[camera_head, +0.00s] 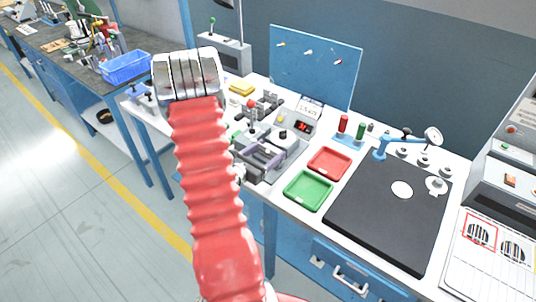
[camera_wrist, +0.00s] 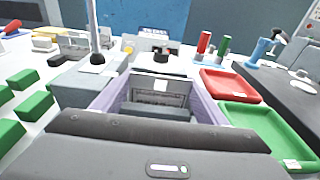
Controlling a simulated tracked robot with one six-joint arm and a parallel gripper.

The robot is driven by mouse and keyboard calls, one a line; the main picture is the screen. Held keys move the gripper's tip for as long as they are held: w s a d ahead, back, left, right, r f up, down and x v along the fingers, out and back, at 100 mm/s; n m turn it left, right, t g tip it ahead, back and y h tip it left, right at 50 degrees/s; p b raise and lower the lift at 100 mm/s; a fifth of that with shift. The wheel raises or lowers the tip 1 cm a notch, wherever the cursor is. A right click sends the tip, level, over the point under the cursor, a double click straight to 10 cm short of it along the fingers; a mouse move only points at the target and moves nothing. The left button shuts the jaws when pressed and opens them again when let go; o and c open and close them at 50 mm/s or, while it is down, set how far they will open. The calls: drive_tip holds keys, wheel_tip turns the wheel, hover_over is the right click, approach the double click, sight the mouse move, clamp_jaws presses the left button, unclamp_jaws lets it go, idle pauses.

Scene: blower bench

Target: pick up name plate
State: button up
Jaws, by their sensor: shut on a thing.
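My gripper (camera_head: 262,157) is low over the grey fixture area at the left part of the bench, partly hidden by my red arm in the head view. In the wrist view its two lavender fingers (camera_wrist: 159,80) reach forward on either side of a flat grey plate, which looks like the name plate (camera_wrist: 161,93). The gripper is shut on it. The plate shows a darker rectangular face. Its lower part is hidden behind a dark bar, and I cannot tell whether it touches the fixture below. I cannot make out the plate in the head view.
A red tray (camera_head: 330,163) and a green tray (camera_head: 308,190) lie right of the gripper, beside a black mat (camera_head: 390,218). Green blocks (camera_wrist: 35,105) lie at the left in the wrist view.

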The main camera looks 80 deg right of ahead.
drive_tip(key=shift+r, duration=0.15)
drive_tip(key=shift+r, duration=4.85)
drive_tip(key=shift+w, duration=0.1)
drive_tip(key=w+a+n+t, duration=0.35)
drive_tip(key=w+a, duration=0.25)
drive_tip(key=w, duration=0.5)
drive_tip(key=w+a+n+t, duration=0.3)
drive_tip(key=w+a+t, duration=0.3)
drive_tip(key=w, duration=0.5)
drive_tip(key=w+a+n+t, duration=0.35)
drive_tip(key=w+a, duration=0.35)
drive_tip(key=w, duration=0.4)
drive_tip(key=w+a+n+t+y, duration=0.3)
drive_tip(key=w+a, duration=0.1)
drive_tip(key=a, duration=0.8)
drive_tip(key=w+a+n+t+y, duration=0.3)
drive_tip(key=w+a, duration=0.1)
drive_tip(key=a, duration=0.8)
drive_tip(key=w+a+n+t+y, duration=0.2)
drive_tip(key=w+a+n+y, duration=0.1)
drive_tip(key=a, duration=0.9)
drive_tip(key=shift+w+a+r+t+y, duration=0.35)
drive_tip(key=shift+w+a+t+y, duration=0.05)
drive_tip(key=shift+w+y, duration=0.2)
